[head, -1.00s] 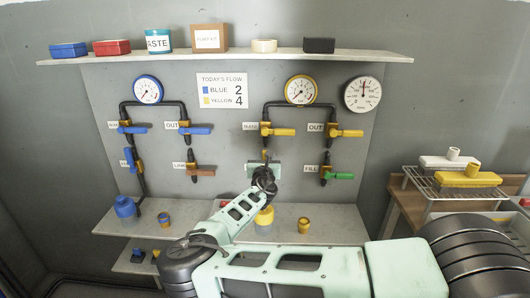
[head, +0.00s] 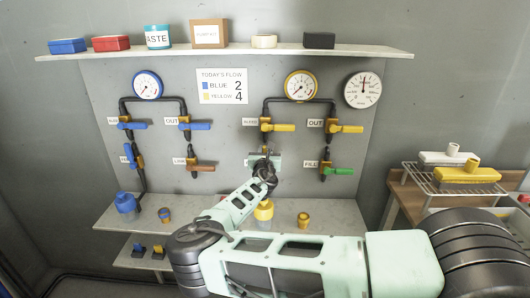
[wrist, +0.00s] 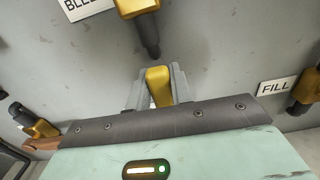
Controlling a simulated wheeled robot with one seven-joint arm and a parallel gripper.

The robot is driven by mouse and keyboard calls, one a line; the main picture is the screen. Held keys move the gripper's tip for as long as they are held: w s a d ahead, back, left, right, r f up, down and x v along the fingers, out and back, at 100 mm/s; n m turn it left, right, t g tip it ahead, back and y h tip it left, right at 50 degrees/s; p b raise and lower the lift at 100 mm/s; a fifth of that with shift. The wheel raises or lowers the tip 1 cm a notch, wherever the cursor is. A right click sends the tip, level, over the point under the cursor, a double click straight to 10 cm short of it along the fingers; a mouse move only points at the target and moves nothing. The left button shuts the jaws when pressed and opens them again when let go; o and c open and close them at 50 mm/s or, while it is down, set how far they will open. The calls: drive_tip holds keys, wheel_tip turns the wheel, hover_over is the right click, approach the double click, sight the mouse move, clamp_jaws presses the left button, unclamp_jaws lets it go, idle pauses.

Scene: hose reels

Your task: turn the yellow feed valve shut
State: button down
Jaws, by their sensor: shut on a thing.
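A yellow valve handle (wrist: 158,88) shows in the wrist view, pointing toward the camera, with the grey fingers of my gripper (wrist: 160,80) on either side of it. My gripper is shut on this handle. In the head view my gripper (head: 265,160) is at the lower valve spot in the left column of the yellow side and mostly hides that valve. No label for it can be read. Above it is another valve with a yellow lever (head: 283,128) pointing right; its orange body (wrist: 138,5) and black pipe end show in the wrist view.
To the right are the OUT valve's yellow lever (head: 348,129) and the FILL valve's green lever (head: 343,171). A brown lever (head: 203,168) is to the left. A shelf (head: 285,222) with a yellow-topped container (head: 264,210) lies under my arm.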

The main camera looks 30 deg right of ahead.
drive_tip(key=s+d+m+b, duration=0.1)
drive_tip(key=m+b, duration=0.1)
drive_tip(key=s+d+f+m+b, duration=0.1)
drive_tip(key=m+b, duration=0.1)
drive_tip(key=b, duration=0.1)
drive_tip(key=d+f+m+b, duration=0.1)
drive_tip(key=d+m+b, duration=0.1)
drive_tip(key=shift+s+m+b, duration=0.35)
drive_tip(key=shift+s+m, duration=0.05)
drive_tip(key=m+b, duration=0.1)
drive_tip(key=d+f+m+b, duration=0.1)
drive_tip(key=shift+s+d+f+m+b, duration=0.15)
drive_tip(key=shift+s+f+m+b, duration=0.1)
drive_tip(key=shift+s+m+b, duration=0.15)
drive_tip(key=f+m+b, duration=0.1)
drive_tip(key=m+b, duration=0.1)
drive_tip(key=s+d+f+m+b, duration=0.1)
drive_tip(key=m+b, duration=0.1)
drive_tip(key=shift+d+f, duration=0.2)
drive_tip(key=shift+f, duration=0.2)
drive_tip(key=shift+s+d+f+m+b, duration=0.1)
drive_tip(key=shift+f+m+b, duration=0.65)
drive_tip(key=shift+m, duration=0.35)
drive_tip(key=shift+s+d+f+m+b, duration=0.1)
drive_tip(key=shift+f+m+b, duration=0.45)
drive_tip(key=shift+m+b, duration=0.45)
drive_tip(key=c, duration=1.2)
unclamp_jaws()
drive_tip(key=shift+c, duration=0.2)
drive_tip(key=shift+w, duration=0.1)
